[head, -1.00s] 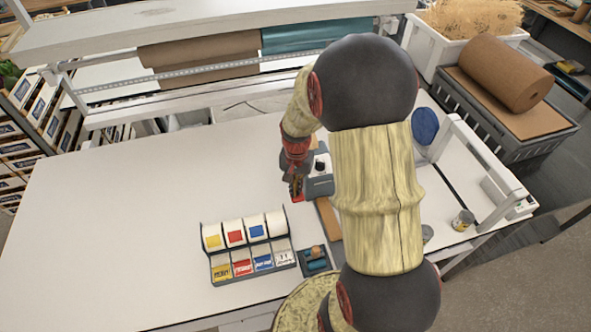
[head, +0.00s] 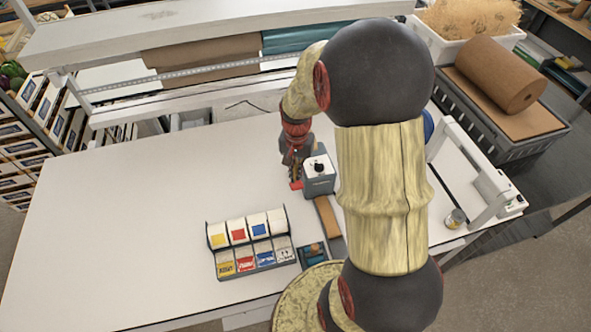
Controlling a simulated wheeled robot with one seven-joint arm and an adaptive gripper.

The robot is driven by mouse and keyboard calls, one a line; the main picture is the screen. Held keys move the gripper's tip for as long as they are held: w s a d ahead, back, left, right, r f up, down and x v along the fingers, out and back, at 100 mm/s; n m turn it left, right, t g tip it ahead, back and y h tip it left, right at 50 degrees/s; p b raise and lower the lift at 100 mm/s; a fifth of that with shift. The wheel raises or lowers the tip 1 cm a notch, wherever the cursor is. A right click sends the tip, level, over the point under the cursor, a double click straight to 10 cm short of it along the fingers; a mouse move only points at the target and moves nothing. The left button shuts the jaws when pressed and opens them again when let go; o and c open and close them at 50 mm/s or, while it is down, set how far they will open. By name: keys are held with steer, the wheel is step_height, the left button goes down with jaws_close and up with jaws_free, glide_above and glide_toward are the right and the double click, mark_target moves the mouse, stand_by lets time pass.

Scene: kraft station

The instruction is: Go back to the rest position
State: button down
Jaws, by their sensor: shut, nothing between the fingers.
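My gripper (head: 296,182) hangs at the end of my arm above the back middle of the white table (head: 120,220). It points down, just left of a grey box with a white top and a black knob (head: 319,172). Its fingers are small in this view and look shut, with nothing seen in them. I cannot tell how high the fingertips are above the table. My arm hides part of the table's right side.
A label dispenser (head: 250,243) with several coloured rolls stands at the front middle. A brown block (head: 327,217) lies beside it. A shelf (head: 200,35) spans the back. The table's left is clear.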

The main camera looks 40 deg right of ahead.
steer(key=shift+r, duration=0.65)
steer(key=shift+f, duration=0.1)
steer(key=shift+s+a+n, duration=0.1)
steer(key=shift+s+n, duration=0.05)
steer(key=shift+n, duration=0.25)
steer(key=s+a+n+t+b, duration=0.2)
steer(key=s+a+n+b, duration=0.3)
steer(key=a+b, duration=0.5)
steer(key=s+a+n+t+b, duration=0.3)
steer(key=s+a+n+b, duration=0.2)
steer(key=a+b, duration=0.4)
steer(key=s+b, duration=0.1)
steer(key=b, duration=0.3)
steer(key=shift+s+a+t+b, duration=0.25)
steer(key=shift+a+t+b, duration=0.05)
steer(key=shift+a+b, duration=0.1)
steer(key=shift+d, duration=0.1)
